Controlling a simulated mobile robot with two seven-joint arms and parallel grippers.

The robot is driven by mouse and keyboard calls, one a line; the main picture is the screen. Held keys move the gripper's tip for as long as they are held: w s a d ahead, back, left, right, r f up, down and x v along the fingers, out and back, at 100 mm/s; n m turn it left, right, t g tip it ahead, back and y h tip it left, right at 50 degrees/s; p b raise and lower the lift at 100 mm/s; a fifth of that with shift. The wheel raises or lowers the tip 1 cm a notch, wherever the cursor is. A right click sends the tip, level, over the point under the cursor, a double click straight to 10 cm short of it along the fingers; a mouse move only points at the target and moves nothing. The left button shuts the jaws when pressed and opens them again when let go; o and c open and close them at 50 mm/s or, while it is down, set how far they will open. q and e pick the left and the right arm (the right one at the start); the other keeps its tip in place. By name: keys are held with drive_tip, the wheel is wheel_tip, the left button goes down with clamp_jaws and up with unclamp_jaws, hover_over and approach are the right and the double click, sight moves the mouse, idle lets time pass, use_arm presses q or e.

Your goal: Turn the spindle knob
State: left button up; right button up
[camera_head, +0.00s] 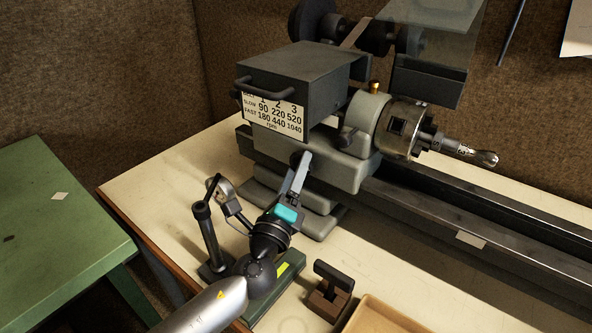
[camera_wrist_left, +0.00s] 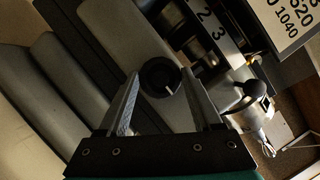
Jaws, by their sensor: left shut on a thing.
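The spindle knob (camera_wrist_left: 159,76) is a round black knob with a white index line, on the grey lathe headstock. It shows in the left wrist view between my left gripper's fingers. My left gripper (camera_wrist_left: 157,88) is shut on the knob, one finger on each side. In the head view my left gripper (camera_head: 300,163) reaches the front of the headstock below the speed chart, and it largely hides the knob. My right gripper is not in either view.
The lathe (camera_head: 345,160) stands on a cream bench with its chuck (camera_head: 405,130) and bed to the right. An upright dark post (camera_head: 207,235) stands left of my left arm. A small brown block (camera_head: 329,295) and a tan tray (camera_head: 385,318) are at the front. A green table (camera_head: 55,225) is at left.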

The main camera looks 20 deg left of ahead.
use_arm(q)
drive_tip(key=o, duration=1.4)
drive_tip(key=shift+c, duration=0.2)
drive_tip(key=b+v, duration=0.3)
drive_tip(key=v, duration=1.2)
drive_tip(key=shift+s, duration=0.15)
drive_tip(key=shift+f, duration=0.1)
